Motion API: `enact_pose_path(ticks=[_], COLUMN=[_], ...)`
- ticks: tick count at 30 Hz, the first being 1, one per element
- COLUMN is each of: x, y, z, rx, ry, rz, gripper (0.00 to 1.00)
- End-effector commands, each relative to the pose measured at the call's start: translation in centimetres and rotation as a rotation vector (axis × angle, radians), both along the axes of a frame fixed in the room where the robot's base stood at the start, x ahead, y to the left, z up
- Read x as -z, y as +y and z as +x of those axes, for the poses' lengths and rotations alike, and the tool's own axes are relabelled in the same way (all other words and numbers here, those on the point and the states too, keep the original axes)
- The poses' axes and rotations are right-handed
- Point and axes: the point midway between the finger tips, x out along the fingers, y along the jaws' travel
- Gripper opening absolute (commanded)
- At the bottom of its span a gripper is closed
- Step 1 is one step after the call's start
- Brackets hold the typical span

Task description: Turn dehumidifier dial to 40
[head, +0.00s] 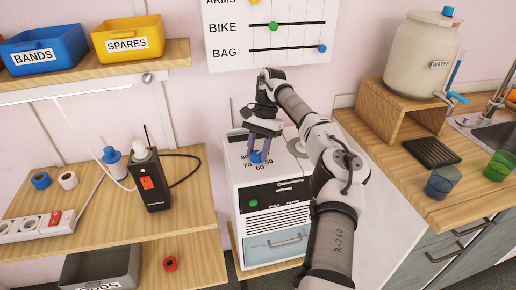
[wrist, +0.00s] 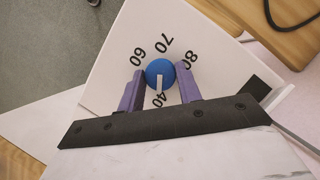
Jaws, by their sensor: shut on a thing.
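The white dehumidifier (head: 270,195) stands between the shelf and the counter. Its blue dial (wrist: 153,67) is on the top panel and shows small in the head view (head: 257,158). The numbers 60, 70 and 80 are readable around the dial in the wrist view, and 40 (wrist: 160,100) shows partly between my fingers. The dial's white pointer (wrist: 159,83) points toward the 40. My gripper (wrist: 160,75) comes down from above with its purple fingers on either side of the dial, shut on it. In the head view my gripper (head: 258,153) hides part of the panel.
A wooden shelf (head: 110,245) at left holds a black radio (head: 150,185), a power strip (head: 38,227) and tape rolls. At right a counter (head: 410,185) bears a water jug (head: 422,55) and cups. A slider board (head: 270,30) hangs on the wall behind my arm.

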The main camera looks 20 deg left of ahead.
Motion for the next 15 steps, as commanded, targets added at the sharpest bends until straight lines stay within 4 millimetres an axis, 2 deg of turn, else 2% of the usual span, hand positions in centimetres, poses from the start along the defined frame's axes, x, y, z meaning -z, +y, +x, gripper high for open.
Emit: enact_pose_path(ticks=[9, 10, 15], x=[-0.04, -0.04, -0.02], y=[0.03, 0.03, 0.03], z=[0.0, 0.0, -0.01], rx=[-0.003, -0.003, -0.002], ry=[-0.001, 0.0, 0.0], rz=[0.001, 0.001, 0.001], gripper=[0.12, 0.36, 0.56])
